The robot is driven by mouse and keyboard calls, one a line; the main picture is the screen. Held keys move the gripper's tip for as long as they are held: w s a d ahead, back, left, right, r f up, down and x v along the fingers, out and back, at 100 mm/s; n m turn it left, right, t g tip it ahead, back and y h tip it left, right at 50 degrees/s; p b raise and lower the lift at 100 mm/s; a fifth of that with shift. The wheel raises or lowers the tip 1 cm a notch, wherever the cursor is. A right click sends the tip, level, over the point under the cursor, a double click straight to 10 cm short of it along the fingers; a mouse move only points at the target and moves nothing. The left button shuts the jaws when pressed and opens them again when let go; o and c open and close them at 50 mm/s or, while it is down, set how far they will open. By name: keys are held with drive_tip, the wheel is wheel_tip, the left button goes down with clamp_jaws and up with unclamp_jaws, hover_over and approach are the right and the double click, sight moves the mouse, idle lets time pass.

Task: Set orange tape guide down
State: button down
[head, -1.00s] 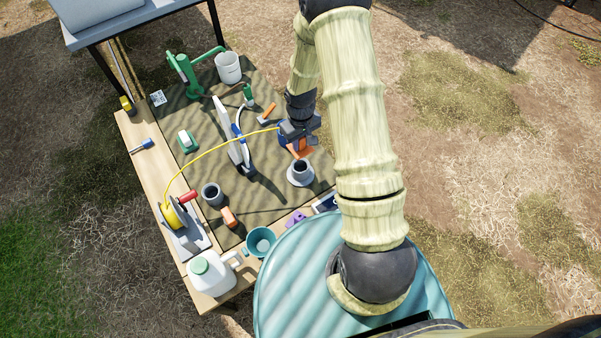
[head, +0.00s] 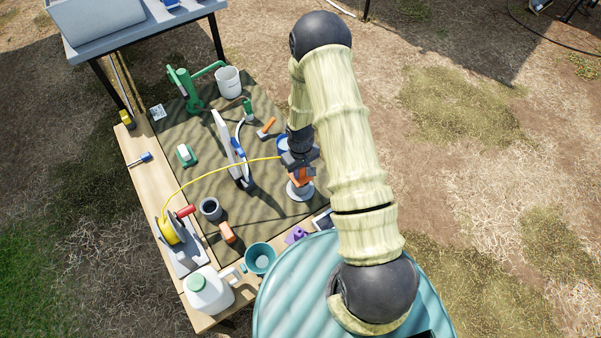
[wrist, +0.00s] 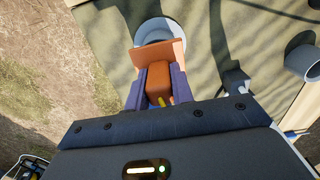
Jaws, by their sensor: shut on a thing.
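My gripper (head: 299,163) is shut on the orange tape guide (head: 305,175), which also shows between the fingers in the wrist view (wrist: 154,82). The guide has a wide orange plate at its far end. It is in front of, or above, the grey wellhead with a round flange (head: 300,193); the flange shows past the guide in the wrist view (wrist: 155,30). Whether the guide touches the wellhead is hidden. A yellow tape (head: 215,163) arcs from the tape reel (head: 172,228) at the table's left to the guide.
A white upright board (head: 226,140) stands left of my gripper. A grey cup (head: 211,209), an orange-handled tool (head: 267,129) and a teal cup (head: 260,257) are around. The mat is bare between the board and wellhead.

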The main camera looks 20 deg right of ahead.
drive_tip(key=shift+f, duration=0.95)
drive_tip(key=c, duration=1.2)
unclamp_jaws()
wheel_tip(320, 180, up, 12)
drive_tip(key=shift+r+p, duration=0.1)
drive_tip(key=shift+p, duration=1)
